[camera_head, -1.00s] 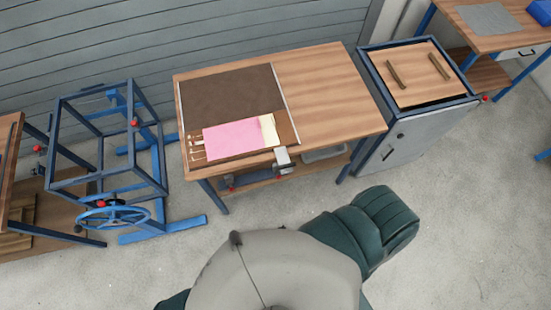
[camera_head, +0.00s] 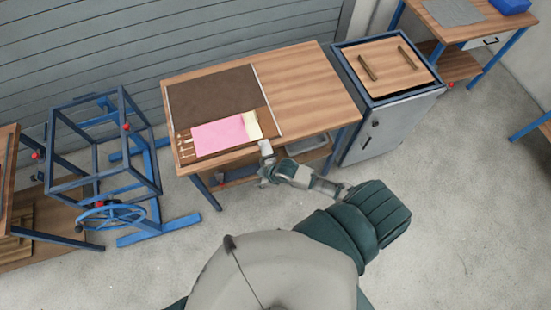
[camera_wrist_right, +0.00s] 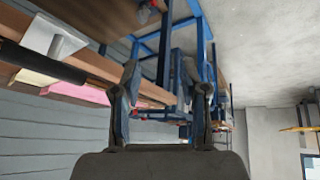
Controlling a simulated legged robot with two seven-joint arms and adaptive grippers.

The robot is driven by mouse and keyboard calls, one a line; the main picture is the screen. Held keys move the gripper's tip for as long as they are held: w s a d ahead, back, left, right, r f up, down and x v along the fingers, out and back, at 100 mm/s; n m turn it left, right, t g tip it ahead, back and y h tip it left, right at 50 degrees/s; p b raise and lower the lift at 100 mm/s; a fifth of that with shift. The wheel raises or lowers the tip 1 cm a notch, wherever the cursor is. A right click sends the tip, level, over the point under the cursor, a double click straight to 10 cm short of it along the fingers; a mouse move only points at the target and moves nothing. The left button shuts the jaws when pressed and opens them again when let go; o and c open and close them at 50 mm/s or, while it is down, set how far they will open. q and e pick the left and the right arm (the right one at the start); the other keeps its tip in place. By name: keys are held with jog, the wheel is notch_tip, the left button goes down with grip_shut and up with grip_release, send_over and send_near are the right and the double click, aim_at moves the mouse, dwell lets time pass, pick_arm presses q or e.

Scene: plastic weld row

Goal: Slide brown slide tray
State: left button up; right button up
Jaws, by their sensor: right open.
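The brown slide tray (camera_head: 267,116) lies on the wooden workbench, beside a dark brown mat (camera_head: 215,92). A pink sheet (camera_head: 220,134) with a cream end covers most of the tray; the pink also shows in the right wrist view (camera_wrist_right: 88,93). A grey bracket (camera_head: 264,147) sits at the bench's front edge, near the tray's right end. My right gripper (camera_head: 265,166) is just in front of that edge, close to the bracket; contact cannot be told. In the right wrist view its two fingers (camera_wrist_right: 164,95) are apart with nothing clearly between them. My left gripper is not in view.
A blue frame with a handwheel (camera_head: 110,214) stands left of the workbench (camera_head: 305,85). A grey cabinet (camera_head: 390,125) with a wooden top stands to the right. A lower shelf with a grey bin (camera_head: 307,144) is under the bench. The floor in front is clear.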

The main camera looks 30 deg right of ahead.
jog(key=w+d+r+n+g+p, duration=0.15)
jog(key=d+r+n, duration=0.55)
jog(key=d+r, duration=0.85)
send_near(275, 154)
jog(key=shift+g, duration=0.25)
jog(key=x, duration=0.3)
jog(key=p+x, duration=0.1)
jog(key=x, duration=0.6)
jog(key=shift+w+a+f, duration=0.2)
jog(key=shift+w+f, duration=0.1)
jog(key=shift+w, duration=0.05)
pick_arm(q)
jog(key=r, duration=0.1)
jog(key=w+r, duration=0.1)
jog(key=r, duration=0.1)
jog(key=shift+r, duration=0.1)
pick_arm(e)
jog(key=shift+a+f, duration=0.1)
jog(key=shift+a, duration=0.2)
jog(key=shift+c, duration=0.2)
jog(key=c, duration=0.8)
jog(key=shift+d, duration=0.1)
grip_shut()
